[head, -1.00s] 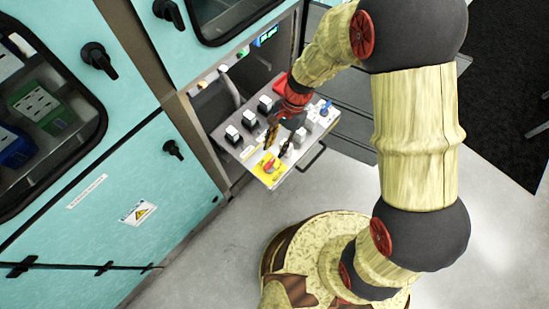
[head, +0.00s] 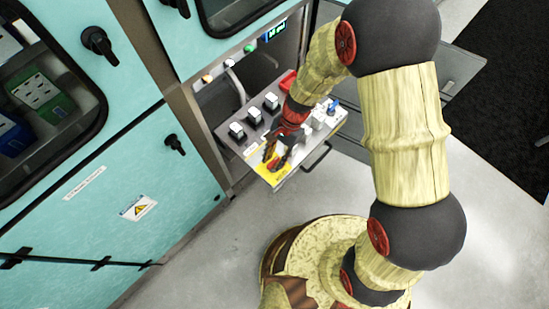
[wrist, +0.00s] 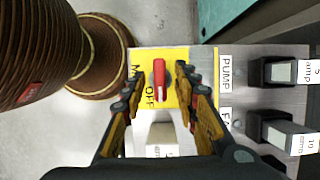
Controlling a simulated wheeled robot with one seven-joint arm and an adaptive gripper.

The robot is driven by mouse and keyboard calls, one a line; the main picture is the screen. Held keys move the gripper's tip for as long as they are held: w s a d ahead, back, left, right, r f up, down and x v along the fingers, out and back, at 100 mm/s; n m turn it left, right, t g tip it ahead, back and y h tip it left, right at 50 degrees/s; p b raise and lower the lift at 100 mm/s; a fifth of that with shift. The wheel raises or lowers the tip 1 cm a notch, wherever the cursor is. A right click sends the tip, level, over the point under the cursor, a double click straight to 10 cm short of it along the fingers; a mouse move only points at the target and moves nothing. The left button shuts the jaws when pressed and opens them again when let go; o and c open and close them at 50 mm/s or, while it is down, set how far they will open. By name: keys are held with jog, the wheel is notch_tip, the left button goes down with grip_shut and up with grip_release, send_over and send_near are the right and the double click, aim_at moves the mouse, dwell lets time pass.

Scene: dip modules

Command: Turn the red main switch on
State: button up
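The red main switch (wrist: 159,80) is a red knob on a yellow plate (wrist: 183,58) marked "OFF" in the wrist view. The knob's long side runs up and down in that picture. My gripper (wrist: 158,78) is open, with one finger on each side of the knob and a gap showing on both sides. In the head view my gripper (head: 273,156) is over the yellow plate (head: 270,175) at the front corner of the panel and hides most of the knob.
The grey panel (head: 247,146) carries several black-and-white switches (head: 254,116), a blue switch (head: 333,106) and a red part (head: 287,80). A handle (head: 318,158) sticks out at its front. Teal cabinets (head: 90,190) stand at left. Floor in front is clear.

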jog(key=shift+c, duration=1.2)
grip_shut()
jog(key=shift+r+n+p, duration=0.1)
jog(key=shift+n+p, duration=0.25)
jog(key=shift+n, duration=0.05)
jog(key=shift+a+n+g+h+p, duration=0.1)
jog(key=shift+n+g+h+p, duration=0.25)
jog(key=shift+n+p, duration=0.5)
jog(key=n+h+p, duration=0.1)
jog(key=n, duration=0.1)
jog(key=n+h+p, duration=0.1)
jog(key=n, duration=0.1)
jog(key=shift+a+n+g+p, duration=0.1)
jog(key=shift+n+g+p, duration=0.15)
jog(key=shift+n+p, duration=0.1)
jog(key=n+h+p, duration=0.1)
jog(key=n, duration=0.1)
jog(key=n+h+p, duration=0.1)
jog(key=n, duration=0.2)
jog(key=shift+a, duration=0.15)
jog(key=n+t+h+p, duration=0.1)
jog(key=n, duration=0.2)
jog(key=n+p, duration=0.1)
jog(key=n, duration=0.1)
jog(key=shift+a+n+t+h, duration=0.1)
jog(key=shift+n+t+h, duration=0.25)
jog(key=shift+n+t, duration=0.05)
